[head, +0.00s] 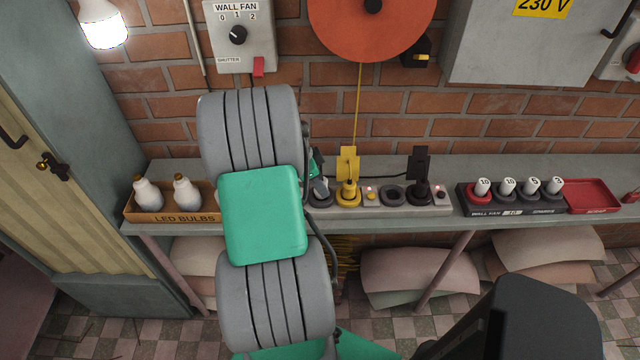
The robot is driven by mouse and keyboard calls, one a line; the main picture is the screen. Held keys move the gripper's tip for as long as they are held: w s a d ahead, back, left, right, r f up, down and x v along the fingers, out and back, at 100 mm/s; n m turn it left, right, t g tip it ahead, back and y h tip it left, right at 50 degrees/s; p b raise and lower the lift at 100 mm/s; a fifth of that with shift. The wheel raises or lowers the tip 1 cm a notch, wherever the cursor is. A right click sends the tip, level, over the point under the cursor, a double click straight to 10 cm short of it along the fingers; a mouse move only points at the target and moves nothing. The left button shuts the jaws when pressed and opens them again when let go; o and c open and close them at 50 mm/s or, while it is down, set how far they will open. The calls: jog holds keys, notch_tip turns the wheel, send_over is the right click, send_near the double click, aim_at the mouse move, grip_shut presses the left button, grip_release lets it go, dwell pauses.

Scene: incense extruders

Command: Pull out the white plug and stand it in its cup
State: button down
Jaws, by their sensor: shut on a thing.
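My gripper is hidden behind my own arm, which fills the left middle of the head view, so I cannot see its fingers or what they hold. I see no plug that is clearly white. A small greyish piece (321,188) shows just right of my arm, at the left end of the socket strip (400,211). I cannot tell whether it is a plug or part of my gripper. I cannot make out a cup for the plug; the left part of the shelf behind my arm is covered.
The strip also holds a yellow plug (347,190), an empty socket (391,195) and a black plug (420,190). A dark rack of numbered pieces (512,208) and a red tray (592,195) stand to the right. An LED bulbs box (170,217) is at left.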

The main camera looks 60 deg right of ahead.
jog(key=shift+f+b, duration=0.55)
jog(key=shift+f, duration=0.1)
jog(key=c, duration=0.9)
grip_release()
